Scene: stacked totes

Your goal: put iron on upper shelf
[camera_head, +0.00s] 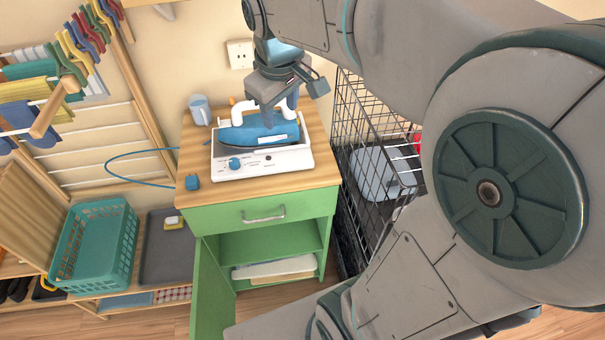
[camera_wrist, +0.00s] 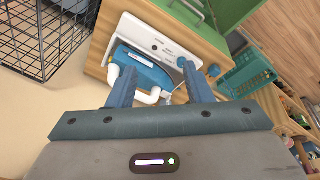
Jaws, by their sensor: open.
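The blue iron (camera_head: 258,131) with a white handle rests on a white station with a dial (camera_head: 230,165), on the wooden top of a green cabinet. The iron also shows in the wrist view (camera_wrist: 142,72). My gripper (camera_head: 279,112) is open over the iron, pointing down, with its fingers close to the handle. In the wrist view its fingers (camera_wrist: 158,72) stand apart, with part of the iron and handle between them. I cannot tell whether they touch it. The green cabinet's door (camera_head: 208,295) is open. White and tan flat items (camera_head: 275,268) lie inside. I cannot tell which surface is the upper shelf.
A light blue cup (camera_head: 200,109) and a small blue block (camera_head: 192,182) stand on the cabinet top. A blue cord (camera_head: 125,156) loops off its left side. A black wire cage (camera_head: 365,140) stands close on the right. A teal basket (camera_head: 97,242) and grey tray (camera_head: 165,250) are at left.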

